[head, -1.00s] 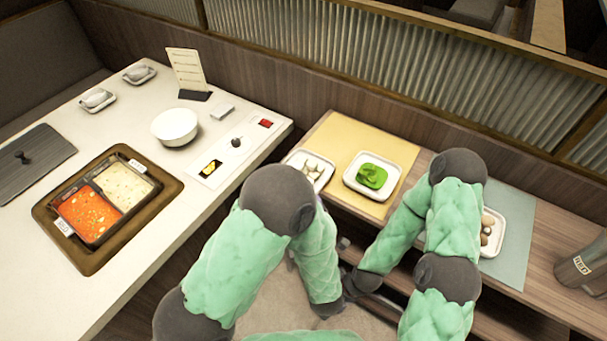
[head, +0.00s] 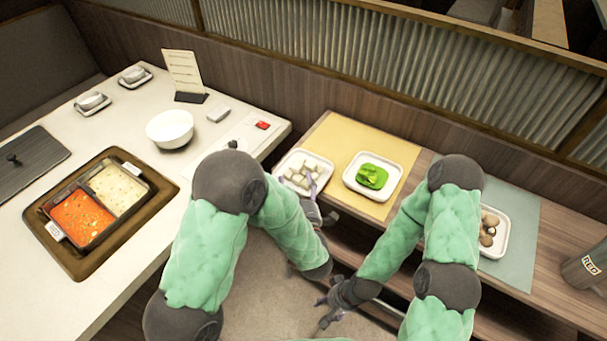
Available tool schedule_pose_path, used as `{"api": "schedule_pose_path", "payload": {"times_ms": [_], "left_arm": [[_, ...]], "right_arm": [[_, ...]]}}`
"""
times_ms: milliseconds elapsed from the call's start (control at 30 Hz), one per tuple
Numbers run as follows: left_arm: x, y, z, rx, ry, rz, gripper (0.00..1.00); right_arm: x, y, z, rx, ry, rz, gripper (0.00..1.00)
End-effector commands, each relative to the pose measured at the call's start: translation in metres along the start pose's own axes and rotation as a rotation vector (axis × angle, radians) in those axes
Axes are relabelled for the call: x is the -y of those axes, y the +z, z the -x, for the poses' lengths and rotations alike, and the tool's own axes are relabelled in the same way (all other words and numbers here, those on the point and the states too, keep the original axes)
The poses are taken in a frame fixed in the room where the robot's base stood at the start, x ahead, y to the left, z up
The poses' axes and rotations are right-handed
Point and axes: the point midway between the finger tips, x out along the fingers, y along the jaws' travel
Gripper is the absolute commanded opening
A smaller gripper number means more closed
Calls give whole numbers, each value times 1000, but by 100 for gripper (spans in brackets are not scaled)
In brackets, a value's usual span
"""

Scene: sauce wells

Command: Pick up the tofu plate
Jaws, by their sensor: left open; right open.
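The tofu plate (head: 290,156) is a white plate with pale tofu cubes (head: 308,166) on it, at the left end of the side counter. My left gripper (head: 322,198) is open at the near right edge of this plate. One finger overlaps the plate's rim in the picture; I cannot tell whether it touches. My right gripper (head: 322,311) is open and empty, low in front of the counter, well away from the plate.
A white plate of green vegetables (head: 372,175) stands just right on the yellow mat (head: 345,132). A plate of brown items (head: 491,235) is partly behind my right arm. A white bowl (head: 170,128) and a two-part hot pot (head: 98,203) are on the left table.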

Motion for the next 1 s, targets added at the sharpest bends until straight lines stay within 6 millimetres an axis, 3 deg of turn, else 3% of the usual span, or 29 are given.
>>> {"api": "schedule_pose_path", "payload": {"times_ms": [67,300,333,733,1000], "left_arm": [[0,0,0,0,0,0,71],[0,0,0,0,0,0,3],[0,0,0,0,0,0,0],[-6,0,0,-1,3,1,0],[-36,0,0,-1,5,3,0]], "right_arm": [[0,0,0,0,0,0,60],[0,0,0,0,0,0,60],[0,0,0,0,0,0,60],[1,0,3,0,0,0,60],[8,1,21,0,0,0,60]]}}
